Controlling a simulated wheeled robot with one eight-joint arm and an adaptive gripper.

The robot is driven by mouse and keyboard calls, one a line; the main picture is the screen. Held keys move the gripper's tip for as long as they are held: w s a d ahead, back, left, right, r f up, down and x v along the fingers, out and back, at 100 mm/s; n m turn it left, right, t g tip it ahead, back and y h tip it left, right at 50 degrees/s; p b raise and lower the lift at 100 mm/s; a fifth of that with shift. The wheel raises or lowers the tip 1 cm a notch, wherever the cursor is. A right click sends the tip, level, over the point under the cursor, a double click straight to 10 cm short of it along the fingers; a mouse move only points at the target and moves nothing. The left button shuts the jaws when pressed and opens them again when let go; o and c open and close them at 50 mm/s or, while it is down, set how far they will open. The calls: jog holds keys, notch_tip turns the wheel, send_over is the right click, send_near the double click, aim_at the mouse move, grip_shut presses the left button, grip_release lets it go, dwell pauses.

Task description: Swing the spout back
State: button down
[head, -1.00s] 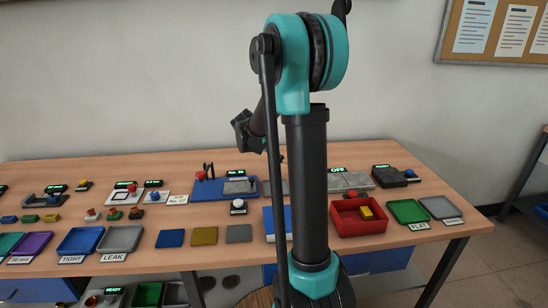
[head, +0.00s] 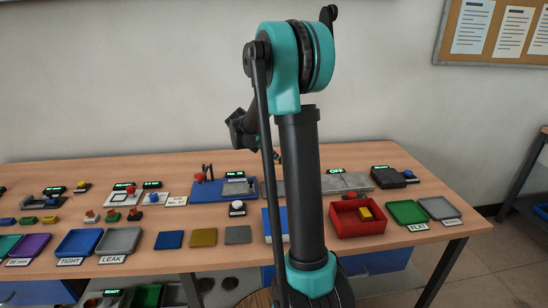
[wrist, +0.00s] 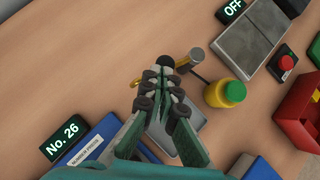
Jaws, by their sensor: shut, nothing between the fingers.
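A brass post (wrist: 196,54) with a thin brass arm (wrist: 183,62) reaching left from it shows in the wrist view; this looks like the spout. A grey tray (wrist: 185,128) lies partly hidden under my fingers. In the head view my own arm hides the spout and most of my gripper.
A grey plate unit (wrist: 250,45) marked OFF, a red button (wrist: 286,63) and a red bin (head: 357,222) are farther right. A blue No. 26 block (wrist: 85,150) is at lower left. Bare wood lies at upper left.

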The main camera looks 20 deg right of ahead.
jog(key=shift+w+m, duration=0.3)
jog(key=w+d+m+g, duration=0.1)
jog(key=m, duration=0.1)
jog(key=w+d+m+g, duration=0.1)
jog(key=w+g, duration=0.1)
jog(key=shift+m+h, duration=0.3)
jog(key=shift+m, duration=0.1)
jog(key=shift+w+d, duration=0.1)
jog(key=shift+w, duration=0.05)
dwell(0.5)
jog(key=shift+s, duration=0.2)
